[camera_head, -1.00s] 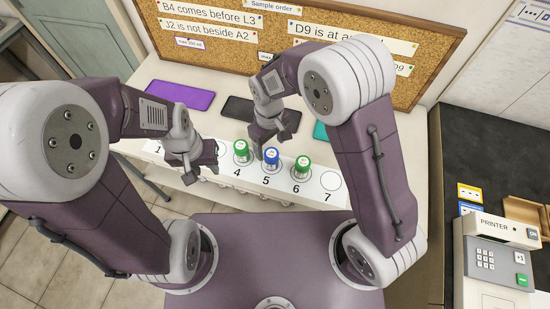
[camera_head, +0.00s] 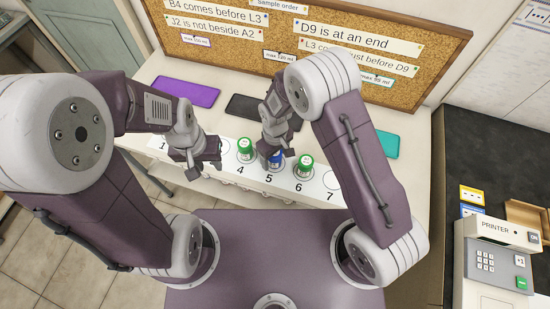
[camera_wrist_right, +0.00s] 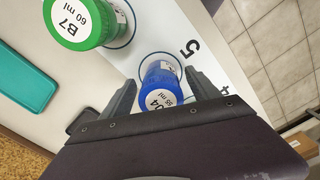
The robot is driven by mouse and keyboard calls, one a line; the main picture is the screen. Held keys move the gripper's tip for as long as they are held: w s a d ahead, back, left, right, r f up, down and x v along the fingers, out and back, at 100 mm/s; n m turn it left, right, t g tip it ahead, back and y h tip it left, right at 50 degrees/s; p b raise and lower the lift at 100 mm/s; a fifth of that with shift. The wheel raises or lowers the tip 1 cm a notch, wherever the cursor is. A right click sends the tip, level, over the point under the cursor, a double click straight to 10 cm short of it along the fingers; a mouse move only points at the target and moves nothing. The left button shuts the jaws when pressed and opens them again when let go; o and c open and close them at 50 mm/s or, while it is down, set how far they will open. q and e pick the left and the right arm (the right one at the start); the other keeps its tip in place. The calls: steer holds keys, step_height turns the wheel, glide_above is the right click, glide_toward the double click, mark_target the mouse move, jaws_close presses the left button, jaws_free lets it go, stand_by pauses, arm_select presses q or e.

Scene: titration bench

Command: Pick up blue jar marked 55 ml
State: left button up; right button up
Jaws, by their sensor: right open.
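The blue jar (camera_head: 276,161) stands on spot 5 of the white numbered strip, between two green-capped jars. In the right wrist view the blue jar (camera_wrist_right: 163,86) lies between the two fingers, and its top label reads what looks like 55 ml. My right gripper (camera_head: 278,158) is open over the blue jar and partly hides it in the head view. In its wrist view the right gripper (camera_wrist_right: 158,88) has a finger on each side of the jar, without visible closing on it. My left gripper (camera_head: 205,167) hangs open over the strip's left part, apart from the jars.
Green jars stand at spot 4 (camera_head: 245,149) and spot 6 (camera_head: 304,167), close beside the blue jar. The nearer one in the wrist view (camera_wrist_right: 80,22) reads B7, 60 ml. Purple (camera_head: 186,92), black (camera_head: 240,108) and teal (camera_head: 387,145) pads lie behind. A printer (camera_head: 492,260) stands right.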

steer(key=c, duration=1.5)
steer(key=shift+r, duration=0.6)
step_height(320, 180, up, 3)
steer(key=s+r, duration=0.2)
steer(key=s, duration=0.2)
steer(key=s+r, duration=0.2)
steer(key=s, duration=0.2)
steer(key=s+r+b, duration=0.1)
steer(key=s+r, duration=0.2)
steer(key=shift+s+a, duration=0.2)
steer(key=shift+s, duration=0.2)
